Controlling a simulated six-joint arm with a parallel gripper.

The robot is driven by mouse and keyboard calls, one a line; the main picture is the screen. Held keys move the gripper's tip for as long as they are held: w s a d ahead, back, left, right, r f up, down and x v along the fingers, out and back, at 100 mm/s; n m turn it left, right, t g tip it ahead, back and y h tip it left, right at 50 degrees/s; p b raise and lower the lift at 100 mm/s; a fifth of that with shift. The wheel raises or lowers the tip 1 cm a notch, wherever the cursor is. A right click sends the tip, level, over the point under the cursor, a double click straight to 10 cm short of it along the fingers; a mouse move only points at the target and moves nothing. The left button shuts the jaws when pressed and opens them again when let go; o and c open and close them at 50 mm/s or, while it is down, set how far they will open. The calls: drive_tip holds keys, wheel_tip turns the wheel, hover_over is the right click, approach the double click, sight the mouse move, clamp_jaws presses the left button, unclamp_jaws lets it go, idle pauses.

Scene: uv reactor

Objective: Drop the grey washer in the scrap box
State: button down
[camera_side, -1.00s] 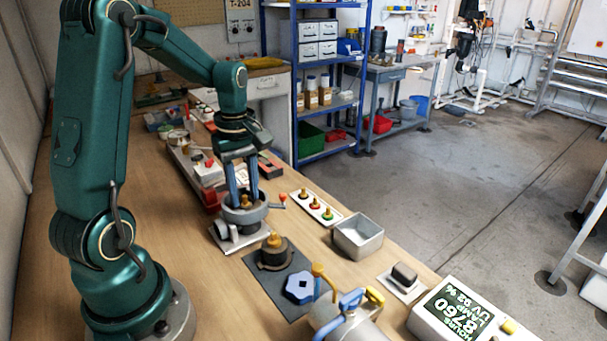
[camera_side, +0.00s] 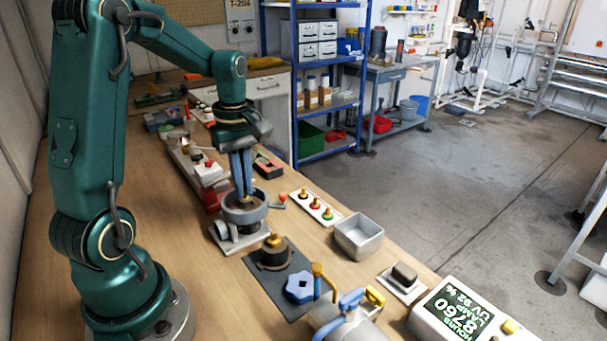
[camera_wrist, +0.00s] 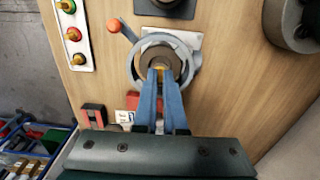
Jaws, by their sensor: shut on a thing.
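My gripper (camera_side: 241,195) points straight down into a round grey clamp (camera_side: 232,213) with an orange-tipped handle. Its blue fingers are close together, shut on a brass-coloured knob inside the clamp ring. In the wrist view the fingertips (camera_wrist: 159,72) reach into the ring, and a bit of the brass knob (camera_wrist: 160,67) shows between them. A grey-brown round part (camera_wrist: 163,52) surrounds the knob inside the ring. I cannot tell a separate grey washer there; the fingers hide part of it. An open grey box (camera_side: 359,238), with no label I can read, stands right of the clamp.
A white plate (camera_side: 316,206) with coloured brass-topped knobs lies behind the box. A dark mat (camera_side: 262,270) in front carries a brass-topped part (camera_side: 274,253) and a blue pentagonal piece (camera_side: 299,288). A grey cylinder with blue and yellow handles (camera_side: 347,320) stands nearer the camera.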

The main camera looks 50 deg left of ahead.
drive_tip(key=shift+r, duration=1.7)
drive_tip(key=shift+r+n, duration=0.35)
drive_tip(key=shift+n, duration=0.15)
drive_tip(key=w+d+r+n, duration=0.1)
drive_tip(key=w+d+r, duration=0.1)
drive_tip(key=w+d, duration=1.05)
drive_tip(key=shift+w+d+f+m, duration=0.4)
drive_tip(key=shift+d+f, duration=0.55)
drive_tip(key=shift+f, duration=0.55)
drive_tip(key=shift+w+d+f+m, duration=0.25)
drive_tip(key=shift+w+d+f, duration=0.2)
drive_tip(key=shift+d+f, duration=0.8)
drive_tip(key=shift+w+d+f+m, duration=0.4)
drive_tip(key=shift+d+f, duration=0.3)
drive_tip(key=shift+f, duration=1)
